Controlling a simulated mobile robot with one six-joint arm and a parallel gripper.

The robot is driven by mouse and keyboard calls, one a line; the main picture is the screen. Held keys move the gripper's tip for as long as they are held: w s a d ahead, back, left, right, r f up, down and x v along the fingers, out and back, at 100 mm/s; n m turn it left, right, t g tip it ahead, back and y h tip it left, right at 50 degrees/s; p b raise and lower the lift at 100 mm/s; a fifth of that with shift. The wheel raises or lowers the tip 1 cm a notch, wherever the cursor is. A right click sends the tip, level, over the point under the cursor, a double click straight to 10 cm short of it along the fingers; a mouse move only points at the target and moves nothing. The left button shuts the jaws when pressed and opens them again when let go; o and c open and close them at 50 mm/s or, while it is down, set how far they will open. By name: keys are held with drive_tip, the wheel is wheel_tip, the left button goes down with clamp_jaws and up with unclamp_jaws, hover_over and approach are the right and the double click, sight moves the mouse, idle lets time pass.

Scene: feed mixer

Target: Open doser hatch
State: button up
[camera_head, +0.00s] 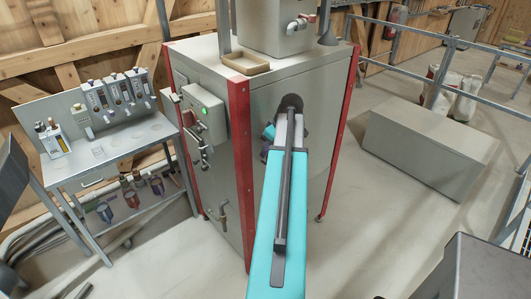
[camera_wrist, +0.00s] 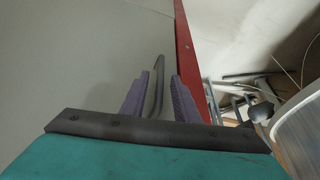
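The feed mixer cabinet (camera_head: 320,150) is a grey metal box with red corner posts, standing in the middle of the head view. My arm reaches to its right-hand face and hides part of that face. In the wrist view, a grey panel (camera_wrist: 70,60) fills the left side, with a dark bent bar handle (camera_wrist: 158,80) standing off it. My gripper (camera_wrist: 161,76) is open, its two purple fingers on either side of the handle with gaps showing. I cannot tell how deep the handle lies between them. No open hatch shows.
A green-lit control box (camera_head: 205,112) and a lever (camera_head: 218,215) sit on the cabinet's left face. A workbench (camera_head: 110,155) with dispensers stands left. A grey chest (camera_head: 425,150) and railings stand right. A red post (camera_wrist: 190,60) is close right of my fingers.

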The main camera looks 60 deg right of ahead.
drive_tip(key=shift+x, duration=1.05)
clamp_jaws()
